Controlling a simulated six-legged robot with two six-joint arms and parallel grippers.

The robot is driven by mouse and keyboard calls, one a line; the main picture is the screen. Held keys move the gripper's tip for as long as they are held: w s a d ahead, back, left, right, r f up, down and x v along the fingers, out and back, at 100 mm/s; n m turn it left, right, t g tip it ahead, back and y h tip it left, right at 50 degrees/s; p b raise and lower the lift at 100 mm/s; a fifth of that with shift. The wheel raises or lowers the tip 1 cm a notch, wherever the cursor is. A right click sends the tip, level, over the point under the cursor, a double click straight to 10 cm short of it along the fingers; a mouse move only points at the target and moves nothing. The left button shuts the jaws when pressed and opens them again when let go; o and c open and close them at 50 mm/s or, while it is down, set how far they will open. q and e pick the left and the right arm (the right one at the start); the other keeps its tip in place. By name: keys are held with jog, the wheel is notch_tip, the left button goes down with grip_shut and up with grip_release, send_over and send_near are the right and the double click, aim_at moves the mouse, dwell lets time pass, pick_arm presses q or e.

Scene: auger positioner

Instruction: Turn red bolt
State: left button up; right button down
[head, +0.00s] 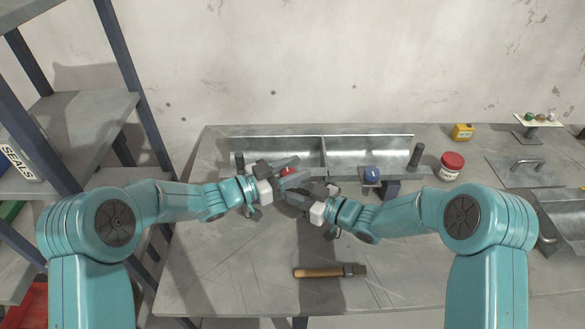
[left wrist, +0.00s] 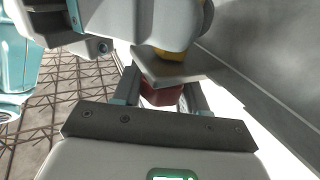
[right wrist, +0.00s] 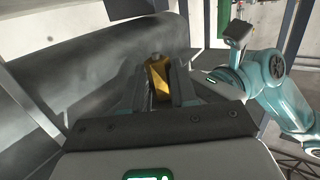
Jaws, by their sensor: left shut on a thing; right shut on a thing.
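The red bolt (head: 287,171) shows as a small red patch between my left gripper's fingers, in front of the metal trough. In the left wrist view the red bolt (left wrist: 162,95) is between the fingers, partly hidden. My left gripper (head: 291,173) is shut on it. My right gripper (head: 297,191) comes in from the right, close beside the left one. In the right wrist view it is shut on a yellow piece (right wrist: 158,78). The yellow piece also shows above the red bolt in the left wrist view (left wrist: 172,53). In the head view the grippers hide it.
A blue knob (head: 371,174) sits to the right on the grey assembly. The metal trough (head: 370,148) lies behind. A jar with red lid (head: 452,163) and a yellow box (head: 463,131) stand right. A wooden-handled tool (head: 320,272) lies in front; the table around it is clear.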

pick_arm(q)
jog(key=shift+s+d+r+m+g+h, duration=0.15)
jog(key=shift+m+g+h, duration=0.25)
jog(key=shift+m+g, duration=0.55)
jog(key=shift+r+m+g+h, duration=0.1)
jog(key=shift+m+g+h, duration=0.45)
jog(key=shift+g, duration=1)
jog(key=o, duration=1)
jog(key=shift+s, duration=0.1)
jog(key=shift+f, duration=0.1)
notch_tip(320, 180, up, 10)
jog(key=shift+r, duration=0.1)
